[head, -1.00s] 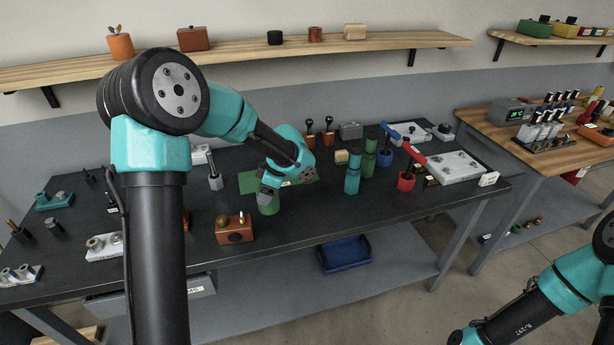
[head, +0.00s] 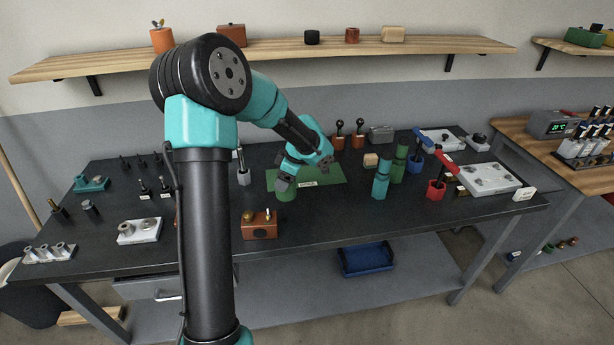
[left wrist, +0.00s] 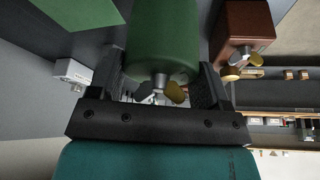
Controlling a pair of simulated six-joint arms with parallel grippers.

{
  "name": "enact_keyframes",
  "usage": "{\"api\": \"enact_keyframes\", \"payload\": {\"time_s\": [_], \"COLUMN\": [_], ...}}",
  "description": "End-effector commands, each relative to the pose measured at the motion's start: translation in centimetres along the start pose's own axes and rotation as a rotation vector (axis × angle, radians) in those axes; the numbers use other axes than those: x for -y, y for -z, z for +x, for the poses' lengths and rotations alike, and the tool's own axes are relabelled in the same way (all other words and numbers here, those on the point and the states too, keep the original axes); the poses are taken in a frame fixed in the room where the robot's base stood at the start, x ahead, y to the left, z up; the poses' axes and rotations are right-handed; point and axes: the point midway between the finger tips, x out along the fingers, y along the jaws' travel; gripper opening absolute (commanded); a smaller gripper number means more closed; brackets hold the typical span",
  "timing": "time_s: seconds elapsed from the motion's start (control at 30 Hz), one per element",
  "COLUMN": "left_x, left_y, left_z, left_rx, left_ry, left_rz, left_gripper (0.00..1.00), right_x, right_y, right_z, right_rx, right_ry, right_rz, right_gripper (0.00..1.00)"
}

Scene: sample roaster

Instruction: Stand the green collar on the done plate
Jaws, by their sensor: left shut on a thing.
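The green collar (head: 286,195) is a short dark green cylinder below my left gripper (head: 285,184), near the front left edge of a green mat (head: 330,174). In the left wrist view the collar (left wrist: 163,38) fills the space between the two black fingers of my left gripper (left wrist: 165,85), which is shut on it. I cannot tell whether its base touches the table. A pale plate with small round marks (head: 488,179) lies at the right end of the table, beside a white sign (head: 523,194). The sign's text is too small to read. My right gripper is out of view.
A brown block with brass knobs (head: 259,228) stands close in front of the collar. The table's front middle is clear.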

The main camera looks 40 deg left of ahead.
Motion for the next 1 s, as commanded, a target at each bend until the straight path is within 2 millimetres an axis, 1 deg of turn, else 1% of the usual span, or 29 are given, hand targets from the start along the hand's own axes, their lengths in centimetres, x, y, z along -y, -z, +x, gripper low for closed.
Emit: {"api": "enact_keyframes", "payload": {"time_s": [0.17, 0.27, 0.4, 0.7, 0.9, 1.0], "left_x": [-1.1, -2.5, -5.1, -10.2, -13.2, -14.1], "left_y": [0.2, 0.7, 1.4, 2.8, 3.7, 4.0], "left_z": [0.2, 0.6, 1.2, 2.3, 3.0, 3.1], "left_rx": [-0.001, -0.001, 0.0, 0.0, 0.0, 0.0], "left_ry": [-0.001, -0.001, 0.0, -0.001, -0.002, -0.001], "left_rz": [-0.001, -0.002, -0.003, -0.002, -0.002, -0.001], "left_gripper": [0.33, 0.33, 0.33, 0.33, 0.33, 0.33], "right_x": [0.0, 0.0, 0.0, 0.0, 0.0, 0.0], "right_y": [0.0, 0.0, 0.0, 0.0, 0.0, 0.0], "right_z": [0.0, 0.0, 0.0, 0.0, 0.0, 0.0], "right_rx": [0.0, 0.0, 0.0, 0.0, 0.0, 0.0], "right_ry": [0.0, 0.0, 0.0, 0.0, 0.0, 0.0], "right_rz": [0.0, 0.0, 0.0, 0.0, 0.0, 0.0], "right_gripper": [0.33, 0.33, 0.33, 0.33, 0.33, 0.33]}}
